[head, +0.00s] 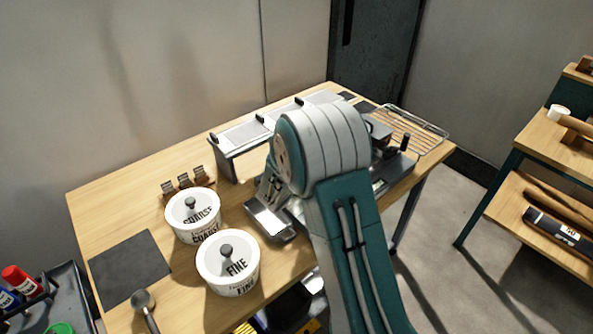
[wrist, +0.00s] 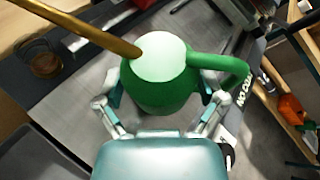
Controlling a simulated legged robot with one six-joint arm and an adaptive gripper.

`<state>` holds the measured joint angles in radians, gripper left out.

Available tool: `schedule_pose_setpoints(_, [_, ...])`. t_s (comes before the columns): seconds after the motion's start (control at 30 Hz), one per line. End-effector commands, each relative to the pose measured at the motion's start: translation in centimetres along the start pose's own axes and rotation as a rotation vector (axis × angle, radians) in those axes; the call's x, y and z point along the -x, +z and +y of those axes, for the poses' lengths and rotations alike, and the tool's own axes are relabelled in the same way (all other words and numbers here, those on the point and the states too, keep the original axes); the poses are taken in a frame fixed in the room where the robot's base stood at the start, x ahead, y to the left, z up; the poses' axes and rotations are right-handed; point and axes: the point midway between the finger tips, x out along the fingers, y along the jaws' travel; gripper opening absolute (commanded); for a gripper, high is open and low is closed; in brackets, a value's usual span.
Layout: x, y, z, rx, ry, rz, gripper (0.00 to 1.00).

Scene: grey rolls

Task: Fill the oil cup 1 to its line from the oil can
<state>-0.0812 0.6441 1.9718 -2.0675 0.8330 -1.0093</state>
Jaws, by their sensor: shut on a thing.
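The green oil can (wrist: 160,85) with a pale round top and a long brass spout (wrist: 80,32) is in the wrist view. My gripper (wrist: 164,98) is shut on the can's body, one finger on each side. The spout points to the upper left, and its tip is outside the picture. The can's green handle (wrist: 232,66) is on the right. A small round amber-brown thing (wrist: 45,63), perhaps an oil cup, sits on a dark surface at the left, below the spout. I see no line or number on it.
The wooden bench (head: 125,207) holds two white lidded pots, marked COARSE (head: 192,212) and FINE (head: 228,270). A long metal unit (head: 240,140) and a wire rack (head: 420,128) stand farther back. A shelf (head: 540,185) stands right.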

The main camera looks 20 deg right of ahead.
Motion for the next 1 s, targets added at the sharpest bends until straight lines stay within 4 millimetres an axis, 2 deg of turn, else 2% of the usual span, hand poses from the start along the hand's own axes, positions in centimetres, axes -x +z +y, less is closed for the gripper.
schedule_pose_setpoints(0.2, [0.2, 0.4, -0.5, 0.169, -0.072, 0.025, 0.47])
schedule_pose_setpoints(0.4, [0.7, 1.2, -1.1, 0.267, -0.112, 0.040, 0.47])
schedule_pose_setpoints(1.0, [0.9, 1.5, -1.4, 0.314, -0.131, 0.049, 0.47])
